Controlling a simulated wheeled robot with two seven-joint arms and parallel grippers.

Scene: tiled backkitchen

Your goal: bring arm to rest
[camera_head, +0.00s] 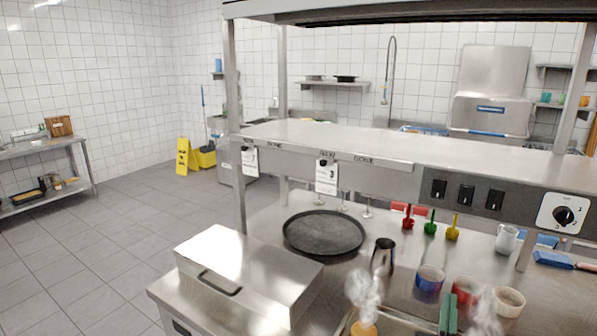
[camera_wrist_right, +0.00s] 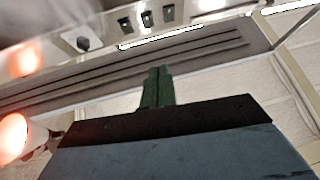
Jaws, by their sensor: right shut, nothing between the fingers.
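My right gripper (camera_head: 448,313) shows at the bottom edge of the head view as narrow green fingers. It is over the steel counter (camera_head: 405,285), near the red cup (camera_head: 466,290) and the blue cup (camera_head: 429,279). In the right wrist view its green fingers (camera_wrist_right: 157,88) are together, with nothing between them. The rest of my right arm is out of the head view. My left arm and gripper do not show.
A white cup (camera_head: 508,301) is right of the red cup. An overhead steel shelf (camera_head: 400,147) spans the counter.

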